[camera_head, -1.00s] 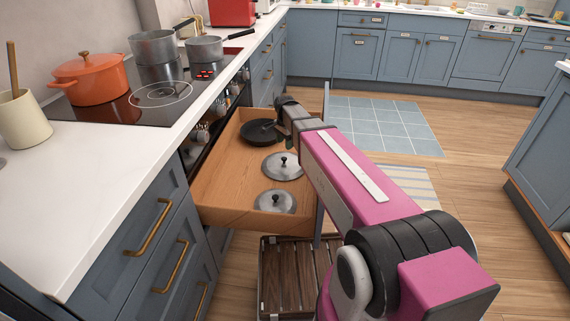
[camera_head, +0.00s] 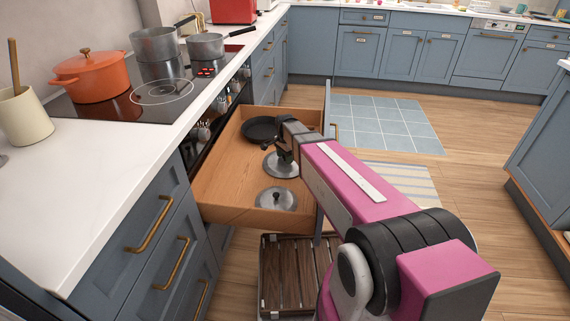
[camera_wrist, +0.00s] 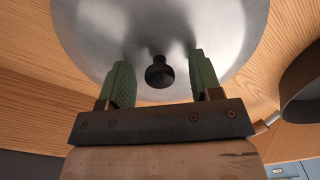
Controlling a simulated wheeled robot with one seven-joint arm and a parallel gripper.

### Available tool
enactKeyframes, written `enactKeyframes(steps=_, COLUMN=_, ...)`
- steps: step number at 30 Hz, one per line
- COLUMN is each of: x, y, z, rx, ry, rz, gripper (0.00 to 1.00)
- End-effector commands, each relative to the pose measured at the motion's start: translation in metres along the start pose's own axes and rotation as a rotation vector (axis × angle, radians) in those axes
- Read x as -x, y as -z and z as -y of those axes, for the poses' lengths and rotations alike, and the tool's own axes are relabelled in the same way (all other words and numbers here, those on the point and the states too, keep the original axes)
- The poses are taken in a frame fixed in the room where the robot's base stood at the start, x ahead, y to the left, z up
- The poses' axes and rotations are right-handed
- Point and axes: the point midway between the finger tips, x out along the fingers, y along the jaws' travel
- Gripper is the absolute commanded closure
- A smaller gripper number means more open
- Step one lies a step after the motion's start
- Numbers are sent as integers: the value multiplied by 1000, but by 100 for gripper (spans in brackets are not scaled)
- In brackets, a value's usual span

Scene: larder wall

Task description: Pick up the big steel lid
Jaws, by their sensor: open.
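The big steel lid (camera_head: 274,167) lies in the open drawer, behind the smaller steel lid (camera_head: 276,199). In the wrist view the big lid (camera_wrist: 150,25) fills the upper middle, with its dark round knob (camera_wrist: 160,72) near the centre. My gripper (camera_wrist: 160,76) is open, with one green finger on each side of the knob and a gap on both sides. In the head view my gripper (camera_head: 284,154) is over the big lid and hides part of it, including its knob.
The wooden drawer (camera_head: 228,183) also holds a black pan (camera_head: 260,128) at its far end; a dark pan edge shows at right in the wrist view (camera_wrist: 304,88). The drawer's side walls stand close around the lids. A slatted wooden rack (camera_head: 290,272) is below in front.

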Motion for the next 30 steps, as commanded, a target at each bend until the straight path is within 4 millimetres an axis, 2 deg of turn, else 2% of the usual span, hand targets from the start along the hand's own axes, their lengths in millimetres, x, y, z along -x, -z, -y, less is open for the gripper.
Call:
enactKeyframes(steps=2, x=0, y=0, z=0, rx=0, ry=0, rz=0, gripper=45)
enactKeyframes(steps=7, x=0, y=0, z=0, rx=0, ry=0, rz=0, gripper=100)
enactKeyframes(steps=20, x=5, y=0, z=0, rx=0, ry=0, rz=0, gripper=100)
enactKeyframes(steps=25, x=21, y=0, z=-1, rx=0, ry=1, rz=-1, gripper=100)
enactKeyframes(steps=29, x=44, y=0, z=-1, rx=-1, ry=2, rz=-1, gripper=100)
enactKeyframes(steps=30, x=49, y=-13, z=-7, rx=2, ry=1, rz=0, gripper=100)
